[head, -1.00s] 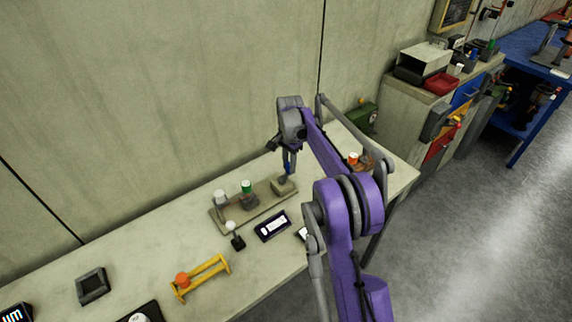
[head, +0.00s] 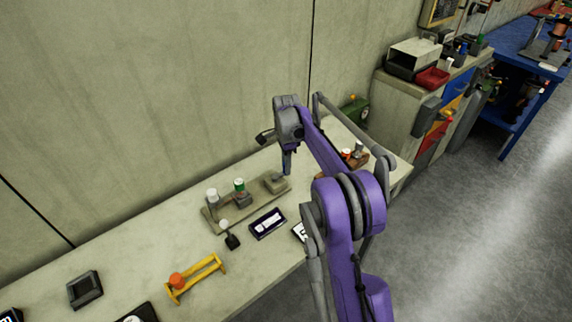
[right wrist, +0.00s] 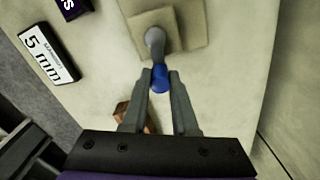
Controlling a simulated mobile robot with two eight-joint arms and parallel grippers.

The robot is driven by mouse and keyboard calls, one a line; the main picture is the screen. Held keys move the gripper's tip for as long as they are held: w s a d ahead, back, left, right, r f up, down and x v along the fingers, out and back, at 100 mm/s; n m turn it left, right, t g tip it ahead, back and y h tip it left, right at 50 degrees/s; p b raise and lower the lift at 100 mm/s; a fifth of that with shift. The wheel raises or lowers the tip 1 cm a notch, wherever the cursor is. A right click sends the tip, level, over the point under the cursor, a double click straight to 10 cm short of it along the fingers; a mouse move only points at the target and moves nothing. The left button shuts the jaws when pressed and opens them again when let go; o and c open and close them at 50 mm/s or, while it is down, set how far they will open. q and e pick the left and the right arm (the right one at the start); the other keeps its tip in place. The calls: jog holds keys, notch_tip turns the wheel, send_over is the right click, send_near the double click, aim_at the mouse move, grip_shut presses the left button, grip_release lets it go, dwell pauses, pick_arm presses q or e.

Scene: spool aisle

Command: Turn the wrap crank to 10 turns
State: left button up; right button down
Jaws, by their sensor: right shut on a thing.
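The wrap crank shows in the right wrist view as a grey arm (right wrist: 154,42) with a blue handle (right wrist: 159,78), over a stepped beige block (right wrist: 190,27). In the head view the block (head: 276,183) is at the right end of a long beige base (head: 225,222) on the bench. My right gripper (right wrist: 160,73) is shut on the blue handle, one finger on each side. In the head view my right gripper (head: 287,165) is above the block and mostly hides the crank. I see no turn count. My left gripper is not in view.
A white-capped post (head: 212,196) and a green-capped post (head: 239,186) stand along the base. A "5 mm" card (right wrist: 48,53) lies near the bench edge.

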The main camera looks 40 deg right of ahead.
jog(key=c, duration=0.7)
grip_release()
notch_tip(320, 180, up, 11)
jog(key=shift+f+p, duration=0.1)
jog(key=shift+p, duration=0.25)
